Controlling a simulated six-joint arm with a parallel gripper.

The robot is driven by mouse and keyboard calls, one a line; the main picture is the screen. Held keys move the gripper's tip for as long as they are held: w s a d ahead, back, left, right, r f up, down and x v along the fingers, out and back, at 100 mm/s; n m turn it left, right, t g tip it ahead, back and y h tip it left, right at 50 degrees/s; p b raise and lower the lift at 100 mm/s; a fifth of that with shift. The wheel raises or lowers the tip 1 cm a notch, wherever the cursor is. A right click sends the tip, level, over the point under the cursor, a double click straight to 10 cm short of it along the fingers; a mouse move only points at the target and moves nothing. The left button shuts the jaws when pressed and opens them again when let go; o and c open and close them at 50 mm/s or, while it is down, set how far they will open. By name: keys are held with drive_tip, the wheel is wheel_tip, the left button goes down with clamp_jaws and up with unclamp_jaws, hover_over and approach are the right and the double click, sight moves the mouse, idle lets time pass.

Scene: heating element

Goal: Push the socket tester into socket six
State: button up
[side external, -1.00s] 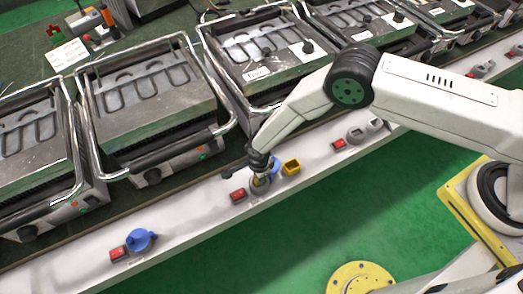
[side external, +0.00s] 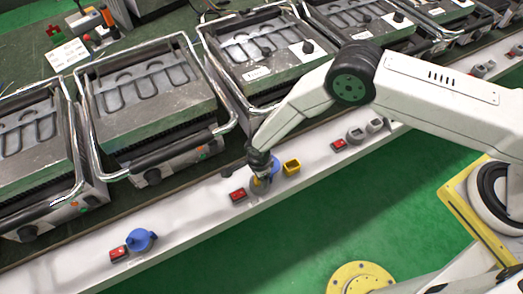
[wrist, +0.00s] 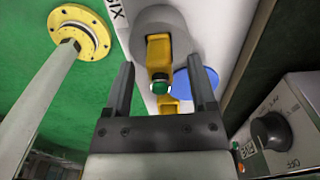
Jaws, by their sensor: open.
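The socket tester (wrist: 158,55) is yellow with a green end and shows in the wrist view. Its far end is at a round grey socket (wrist: 165,18) beside a label ending in "IX"; how deep it sits is unclear. My gripper (wrist: 161,62) is open, with one dark finger on each side of the tester and visible gaps. In the side view, my gripper (side external: 260,172) is low over the white rail, and a little of the tester's yellow shows below it. The socket is mostly hidden there.
A blue round part (wrist: 208,80) is close by my right finger. In the side view, a yellow square part (side external: 291,167) and a red switch (side external: 238,195) flank my gripper on the white rail (side external: 195,222). Grills (side external: 155,90) line the far side.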

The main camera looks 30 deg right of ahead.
drive_tip(key=shift+r, duration=3.4)
drive_tip(key=shift+s+d+f, duration=0.1)
drive_tip(key=shift+s+d, duration=0.05)
drive_tip(key=shift+d, duration=0.65)
drive_tip(key=s+d+r+n+g+y, duration=0.1)
drive_tip(key=s+d+n, duration=0.15)
drive_tip(key=d, duration=0.45)
drive_tip(key=s+d+r+n, duration=0.1)
drive_tip(key=s+d+n, duration=0.15)
drive_tip(key=d, duration=0.35)
drive_tip(key=s+d+r+n+t, duration=0.1)
drive_tip(key=d+r+n, duration=0.3)
drive_tip(key=r, duration=0.5)
drive_tip(key=s+d+r+n+t, duration=0.1)
drive_tip(key=s+d+r+n, duration=0.2)
drive_tip(key=r, duration=0.6)
drive_tip(key=s+d+r+n+t+h, duration=0.1)
drive_tip(key=s+d+r+n, duration=0.2)
drive_tip(key=r, duration=0.6)
drive_tip(key=d+n, duration=0.2)
drive_tip(key=n, duration=0.1)
drive_tip(key=shift+t, duration=0.3)
